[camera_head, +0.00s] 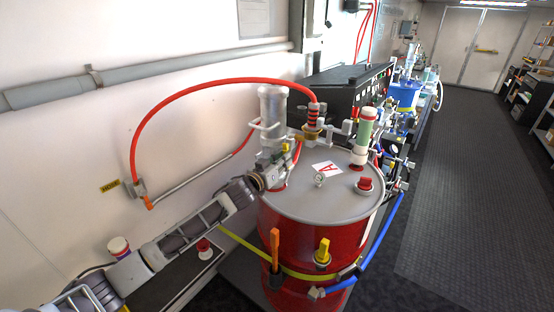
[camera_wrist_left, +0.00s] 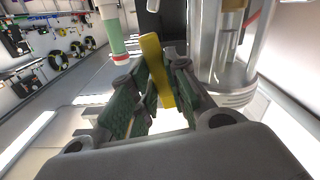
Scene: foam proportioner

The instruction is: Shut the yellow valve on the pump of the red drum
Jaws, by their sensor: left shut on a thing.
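The red drum (camera_head: 300,238) stands upright in the middle of the head view, with a grey lid (camera_head: 318,192). Its pump, a clear and grey cylinder (camera_head: 272,105), rises from the back left of the lid and also shows in the left wrist view (camera_wrist_left: 222,45). My left gripper (camera_head: 275,178) is beside the pump's base, partly hidden there. In the left wrist view its green-padded fingers (camera_wrist_left: 154,85) are around the yellow valve handle (camera_wrist_left: 152,55), which is tilted and close to the pump cylinder. My right gripper is not in view.
A red hose (camera_head: 190,88) arches from the lid to the wall. A green and white cylinder (camera_head: 365,130) and a red knob (camera_head: 365,184) stand on the lid. The right floor is clear.

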